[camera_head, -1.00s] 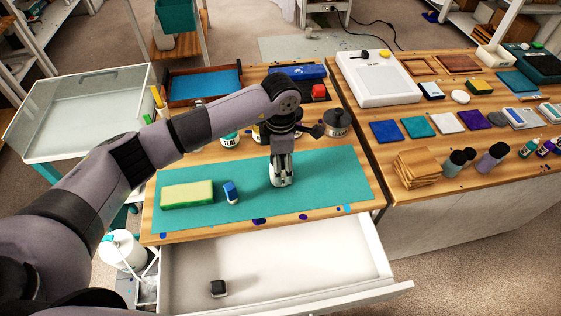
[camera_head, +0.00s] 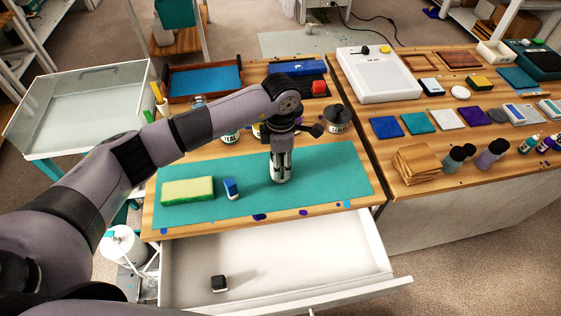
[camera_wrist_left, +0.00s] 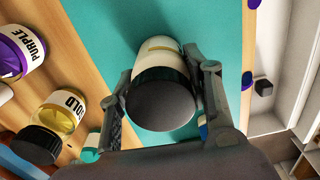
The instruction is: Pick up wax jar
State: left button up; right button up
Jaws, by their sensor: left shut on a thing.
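The wax jar is a cream-white jar with a dark lid, standing on the teal mat (camera_head: 330,172); I cannot tell whether it touches the mat. In the head view only its lower part (camera_head: 280,178) shows below my left gripper (camera_head: 281,165). In the left wrist view the jar (camera_wrist_left: 164,92) lies between the two fingers of my left gripper (camera_wrist_left: 165,95), which is shut on it. The dark lid faces the wrist camera. Its label is mostly hidden. My right gripper is not in view.
Purple (camera_wrist_left: 22,52) and gold (camera_wrist_left: 62,112) jars stand nearby. The mat's right part is clear.

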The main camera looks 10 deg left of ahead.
pick_arm(q)
jog(key=shift+c, duration=1.4)
